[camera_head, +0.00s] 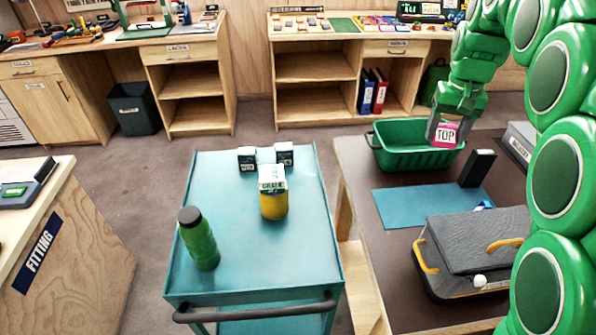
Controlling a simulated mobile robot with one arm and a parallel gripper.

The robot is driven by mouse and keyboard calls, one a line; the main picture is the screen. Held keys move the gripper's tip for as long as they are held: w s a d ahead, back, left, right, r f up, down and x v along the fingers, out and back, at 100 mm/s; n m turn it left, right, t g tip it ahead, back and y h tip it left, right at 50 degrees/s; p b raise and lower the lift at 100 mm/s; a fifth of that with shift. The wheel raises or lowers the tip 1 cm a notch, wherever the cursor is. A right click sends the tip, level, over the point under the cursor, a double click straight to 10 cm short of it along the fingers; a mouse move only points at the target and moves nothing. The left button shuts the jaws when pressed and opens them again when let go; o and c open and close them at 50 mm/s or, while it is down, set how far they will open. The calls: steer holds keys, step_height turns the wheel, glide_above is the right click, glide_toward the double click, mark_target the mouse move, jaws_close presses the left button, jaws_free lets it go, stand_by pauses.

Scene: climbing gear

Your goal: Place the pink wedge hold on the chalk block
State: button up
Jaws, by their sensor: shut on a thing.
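The pink wedge hold (446,135), with a white label reading "TOP", is held between the fingers of my gripper (445,128). It shows in front of the far right part of the green bin, and I cannot tell its exact height over it. The chalk block (271,178) is a white block with green lettering. It rests on top of a yellow cylinder (274,206) on the teal cart, left of my gripper and apart from it.
The teal cart (240,258) also carries a green bottle (198,240) and two small dark-and-white blocks (247,158). On the brown table are the green bin (392,150), a blue mat (410,207), a black upright block (477,168) and a grey crash pad (475,240). A gap separates cart and table.

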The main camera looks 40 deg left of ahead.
steer(key=s+a+r+n, duration=0.1)
steer(key=s+a+n, duration=0.3)
steer(key=s+a, duration=0.45)
steer(key=s+a+n, duration=0.4)
steer(key=s+a, duration=0.1)
steer(key=s, duration=0.7)
steer(key=s+a+r+n, duration=0.1)
steer(key=s+a+n, duration=0.3)
steer(key=s+a, duration=0.5)
glide_above(273, 173)
steer(key=f, duration=1)
steer(key=shift+s+d+f, duration=0.1)
steer(key=shift+d, duration=0.1)
steer(key=shift+a+f, duration=0.1)
steer(key=shift+f, duration=1.5)
steer(key=shift+f, duration=0.1)
steer(key=o, duration=1.1)
